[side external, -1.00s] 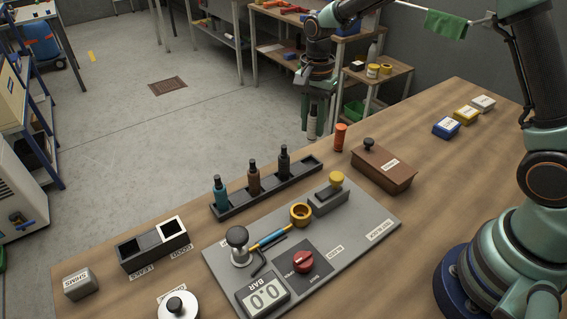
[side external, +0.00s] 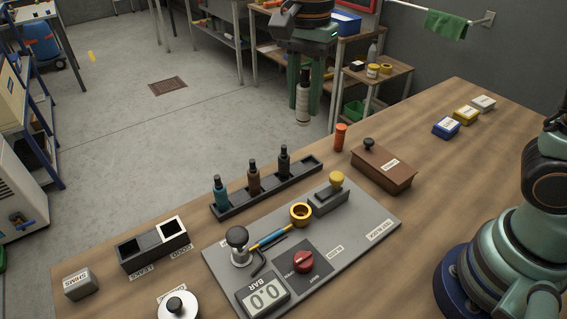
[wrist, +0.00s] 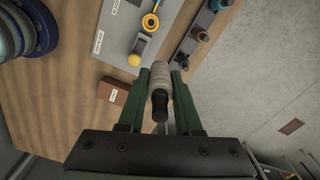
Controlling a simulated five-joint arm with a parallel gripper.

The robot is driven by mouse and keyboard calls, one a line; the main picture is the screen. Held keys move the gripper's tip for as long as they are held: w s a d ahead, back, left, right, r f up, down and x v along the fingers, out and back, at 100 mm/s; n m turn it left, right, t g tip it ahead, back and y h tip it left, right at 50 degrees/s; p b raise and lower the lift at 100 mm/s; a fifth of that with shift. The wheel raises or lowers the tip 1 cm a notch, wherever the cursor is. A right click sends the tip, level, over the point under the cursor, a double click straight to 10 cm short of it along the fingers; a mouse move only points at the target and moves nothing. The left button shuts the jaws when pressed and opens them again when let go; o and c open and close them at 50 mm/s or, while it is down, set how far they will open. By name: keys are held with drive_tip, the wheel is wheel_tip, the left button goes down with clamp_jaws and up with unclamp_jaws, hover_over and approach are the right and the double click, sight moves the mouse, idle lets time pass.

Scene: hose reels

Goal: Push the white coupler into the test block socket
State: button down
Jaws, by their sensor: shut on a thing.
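My gripper (side external: 304,98) is shut on the white coupler (side external: 302,112), a pale cylinder with a dark narrow end. The coupler hangs upright, pale end down, in the air beyond the rack in the side external view. In the wrist view the coupler (wrist: 160,76) sits between the two green fingers (wrist: 160,72), dark end toward the camera. The brass ring socket (side external: 301,222) stands on the grey test block plate (side external: 368,222), well below and apart from the coupler. The ring also shows in the wrist view (wrist: 150,27).
A black rack (side external: 297,178) holds teal, brown and black couplers behind the plate. A grey block with a yellow knob (side external: 336,179) stands beside the socket. A brown lidded box (side external: 383,172) and an orange cylinder (side external: 340,137) are to the right.

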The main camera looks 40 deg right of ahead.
sight(307, 113)
drive_tip(key=s+a, duration=0.1)
drive_tip(key=s, duration=0.1)
drive_tip(key=s+a, duration=0.2)
wheel_tip(307, 113, down, 15)
drive_tip(key=shift+s+f, duration=0.1)
drive_tip(key=shift+f, duration=2.25)
drive_tip(key=c, duration=0.6)
unclamp_jaws()
drive_tip(key=shift+f, duration=0.1)
